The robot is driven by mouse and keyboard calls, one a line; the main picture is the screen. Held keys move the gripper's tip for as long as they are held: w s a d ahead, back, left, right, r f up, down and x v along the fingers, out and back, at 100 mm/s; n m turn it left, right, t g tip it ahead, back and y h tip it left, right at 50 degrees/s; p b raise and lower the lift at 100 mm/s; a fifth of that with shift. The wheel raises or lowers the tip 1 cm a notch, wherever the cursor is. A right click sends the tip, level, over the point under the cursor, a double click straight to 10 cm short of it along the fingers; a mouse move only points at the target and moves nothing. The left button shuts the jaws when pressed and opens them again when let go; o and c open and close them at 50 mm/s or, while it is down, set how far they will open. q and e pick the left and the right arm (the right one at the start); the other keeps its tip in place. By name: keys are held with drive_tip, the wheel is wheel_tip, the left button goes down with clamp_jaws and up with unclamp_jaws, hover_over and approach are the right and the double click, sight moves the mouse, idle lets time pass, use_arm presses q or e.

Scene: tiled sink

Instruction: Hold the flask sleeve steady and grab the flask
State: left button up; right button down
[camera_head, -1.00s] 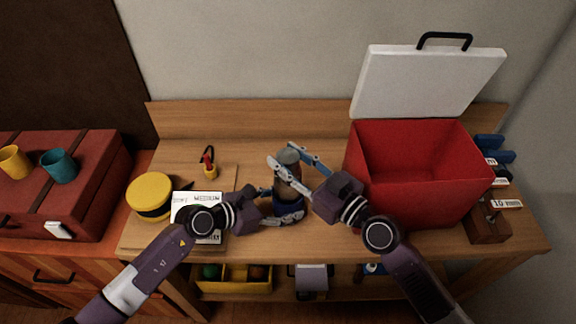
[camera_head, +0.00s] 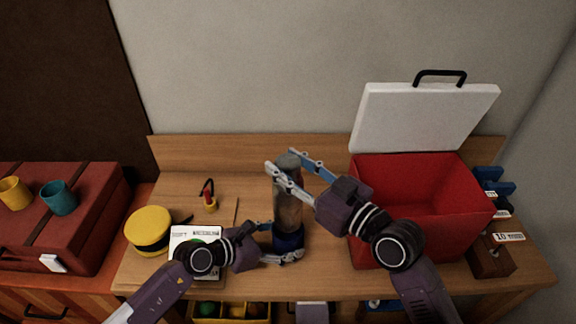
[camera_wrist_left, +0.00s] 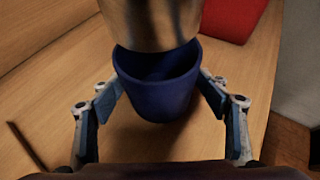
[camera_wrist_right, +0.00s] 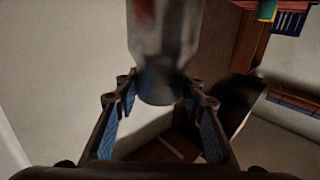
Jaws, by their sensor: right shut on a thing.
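In that view the sleeve (camera_wrist_left: 155,98) is between the pads of my left gripper (camera_wrist_left: 160,92), which touch both sides. In the head view my left gripper (camera_head: 274,242) reaches the sleeve from the left. My right gripper (camera_head: 292,168) is shut on the flask's upper end, which also shows in the right wrist view (camera_wrist_right: 162,45).
A red box (camera_head: 405,225) with its white lid raised stands close on the right. A white-labelled box (camera_head: 190,236), a yellow round container (camera_head: 148,230) and a small red-and-yellow tool (camera_head: 210,200) are on the left. The wall is behind the bench.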

use_arm(q)
drive_tip(key=shift+o, duration=0.8)
use_arm(e)
drive_tip(key=shift+r, duration=0.1)
use_arm(q)
drive_tip(key=v, duration=1.2)
drive_tip(key=shift+s+d, duration=0.15)
